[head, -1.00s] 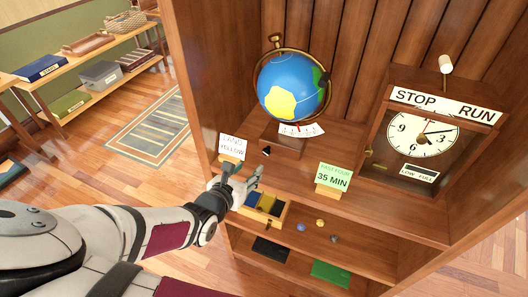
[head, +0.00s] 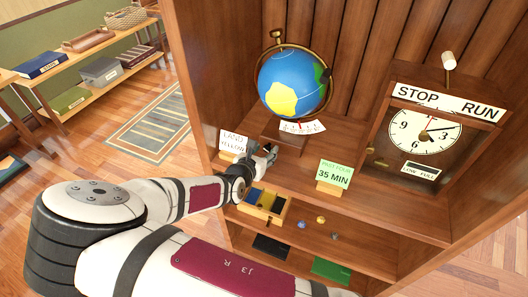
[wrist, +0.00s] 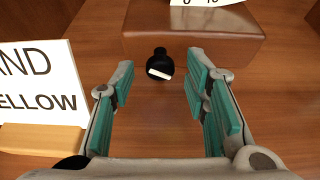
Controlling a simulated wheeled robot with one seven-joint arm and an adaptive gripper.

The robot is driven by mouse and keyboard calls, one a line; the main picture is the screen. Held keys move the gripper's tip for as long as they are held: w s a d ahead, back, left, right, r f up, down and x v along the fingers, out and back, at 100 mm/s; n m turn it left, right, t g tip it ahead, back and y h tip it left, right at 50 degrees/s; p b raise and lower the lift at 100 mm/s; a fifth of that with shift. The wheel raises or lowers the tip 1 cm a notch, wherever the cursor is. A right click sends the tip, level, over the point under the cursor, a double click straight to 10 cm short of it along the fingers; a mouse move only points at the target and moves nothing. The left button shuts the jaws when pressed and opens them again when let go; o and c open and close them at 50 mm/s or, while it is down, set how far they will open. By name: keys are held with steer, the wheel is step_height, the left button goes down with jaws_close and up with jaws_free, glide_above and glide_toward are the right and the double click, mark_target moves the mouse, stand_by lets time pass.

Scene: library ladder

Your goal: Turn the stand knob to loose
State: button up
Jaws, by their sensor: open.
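The black stand knob (wrist: 160,66) with a white mark shows in the wrist view at the front of the brown stand (wrist: 195,48). It lies ahead of and between the fingers of my gripper (wrist: 161,82), which is open and apart from it. In the head view my gripper (head: 266,156) is inside the cabinet, just in front of the stand (head: 282,146), and hides the knob. The globe (head: 291,84) sits above the stand, with a white scale card (head: 303,127) below it.
A "LAND YELLOW" sign (head: 232,143) stands close left of my gripper; it also shows in the wrist view (wrist: 40,82). A green "35 MIN" card (head: 335,174) and a clock (head: 422,131) are to the right. A divided tray (head: 264,204) is below.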

jaws_close()
steer(key=shift+n, duration=0.3)
steer(key=shift+a+f+n+g+h+b, duration=0.15)
steer(key=shift+n+g+h+b, duration=0.4)
steer(key=shift+n+h, duration=0.9)
steer(key=shift+n, duration=0.35)
jaws_free()
